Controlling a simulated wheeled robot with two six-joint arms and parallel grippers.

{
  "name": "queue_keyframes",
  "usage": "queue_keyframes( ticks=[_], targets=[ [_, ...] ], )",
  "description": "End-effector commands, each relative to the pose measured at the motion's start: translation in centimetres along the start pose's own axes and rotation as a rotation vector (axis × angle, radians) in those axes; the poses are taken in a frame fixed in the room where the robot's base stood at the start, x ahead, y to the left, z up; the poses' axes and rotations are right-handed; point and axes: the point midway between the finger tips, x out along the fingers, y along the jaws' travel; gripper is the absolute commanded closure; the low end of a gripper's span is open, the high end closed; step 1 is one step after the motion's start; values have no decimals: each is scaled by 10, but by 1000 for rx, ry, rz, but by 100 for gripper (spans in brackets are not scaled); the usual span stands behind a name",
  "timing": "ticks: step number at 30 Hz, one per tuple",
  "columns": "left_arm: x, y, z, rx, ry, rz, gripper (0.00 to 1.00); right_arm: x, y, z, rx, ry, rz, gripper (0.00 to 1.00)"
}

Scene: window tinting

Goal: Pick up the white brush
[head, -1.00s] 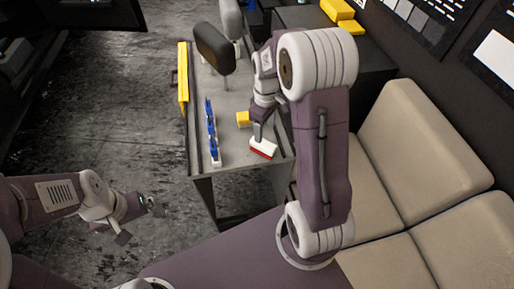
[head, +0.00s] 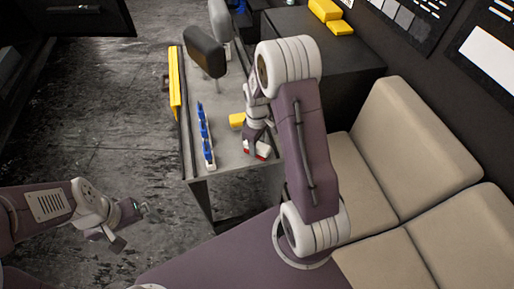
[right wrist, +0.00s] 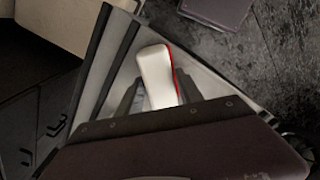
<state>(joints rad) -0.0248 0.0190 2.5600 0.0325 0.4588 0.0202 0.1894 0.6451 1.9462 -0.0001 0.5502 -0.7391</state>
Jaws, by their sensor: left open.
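The white brush (head: 263,149), with a red edge, is at the near end of the narrow grey table (head: 228,162). In the right wrist view the brush (right wrist: 155,75) lies between the two fingers of my right gripper (right wrist: 158,90). The right gripper is over the brush in the head view (head: 258,140) and covers part of it. Its fingers look open around the brush, with a small gap on one side. My left gripper (head: 130,218) is open and empty over the floor at the lower left, well away from the table.
A yellow block (head: 237,120) lies close behind the right gripper. Grey headrests (head: 205,52) stand at the far end. A beige seat (head: 405,145) is to the right.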

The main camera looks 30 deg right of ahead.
Motion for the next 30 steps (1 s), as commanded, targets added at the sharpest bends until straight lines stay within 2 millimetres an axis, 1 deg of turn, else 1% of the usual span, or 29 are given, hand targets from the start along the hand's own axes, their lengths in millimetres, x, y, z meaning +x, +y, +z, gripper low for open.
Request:
queue_keyframes(
  ticks=[1,2,3,4,11,14,17,20,21,26,30],
  targets=[
    [0,0,0,0,0,0,0,0,0,0,0,0,0,74],
    [0,0,0,0,0,0,0,0,0,0,0,0,0,83],
    [0,0,0,0,0,0,0,0,0,0,0,0,0,94],
    [0,0,0,0,0,0,0,0,0,0,0,0,0,100],
    [0,0,0,0,0,0,0,-1,0,0,0,0,0,100],
    [0,0,0,0,0,0,0,-5,0,0,0,2,1,100],
    [1,0,0,0,0,0,0,-16,1,-1,0,3,3,100],
    [1,0,0,0,0,0,0,-33,1,-1,0,4,3,100],
    [1,0,0,0,0,0,0,-42,1,-1,0,5,4,100],
    [5,0,1,0,0,0,0,-62,-1,35,4,3,3,100],
    [7,0,1,0,0,0,0,-82,-4,68,6,3,3,100]
  ],
)
